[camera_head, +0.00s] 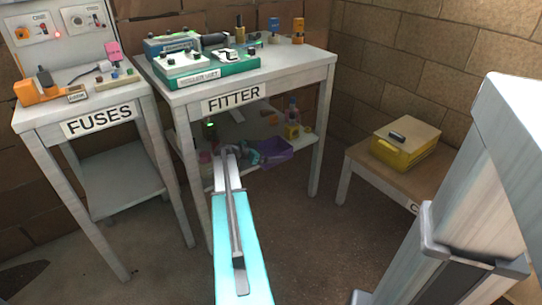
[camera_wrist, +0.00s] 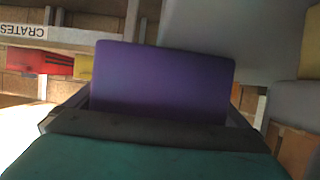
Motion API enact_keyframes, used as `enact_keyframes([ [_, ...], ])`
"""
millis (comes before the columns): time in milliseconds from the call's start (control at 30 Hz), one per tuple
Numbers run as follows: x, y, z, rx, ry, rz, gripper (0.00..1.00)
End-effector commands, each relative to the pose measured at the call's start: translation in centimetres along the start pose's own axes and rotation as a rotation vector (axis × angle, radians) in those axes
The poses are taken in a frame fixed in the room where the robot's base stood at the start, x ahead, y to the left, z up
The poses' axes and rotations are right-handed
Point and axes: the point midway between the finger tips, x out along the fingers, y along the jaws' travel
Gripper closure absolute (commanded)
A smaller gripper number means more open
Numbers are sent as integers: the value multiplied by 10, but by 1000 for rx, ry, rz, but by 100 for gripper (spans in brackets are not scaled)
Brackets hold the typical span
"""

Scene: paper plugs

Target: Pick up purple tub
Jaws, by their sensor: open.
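The purple tub (camera_head: 275,152) is on the lower shelf of the FITTER table in the head view, toward the right side of that shelf. In the wrist view the purple tub (camera_wrist: 162,82) fills the middle, very close. My gripper (camera_head: 250,156) reaches in under the tabletop, just left of the tub and partly hidden by my arm. In the wrist view my gripper (camera_wrist: 158,100) is open, with a dark finger on each side of the tub. I cannot tell whether the fingers touch it.
The FITTER tabletop (camera_head: 290,72) is close above my arm, with table legs around. Small items, including a yellow one (camera_head: 293,131), stand behind the tub. The FUSES table (camera_head: 60,115) is left; a low table with a yellow box (camera_head: 400,152) is right.

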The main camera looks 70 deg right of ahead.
Motion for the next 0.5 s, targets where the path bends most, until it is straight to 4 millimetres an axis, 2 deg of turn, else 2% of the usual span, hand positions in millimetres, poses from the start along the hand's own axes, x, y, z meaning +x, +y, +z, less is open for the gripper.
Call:
enact_keyframes([
  [133, 0, 0, 0, 0, 0, 0, 0],
  [333, 0, 0, 0, 0, 0, 1, 32],
  [500, 0, 0, -1, 0, 1, 1, 34],
])
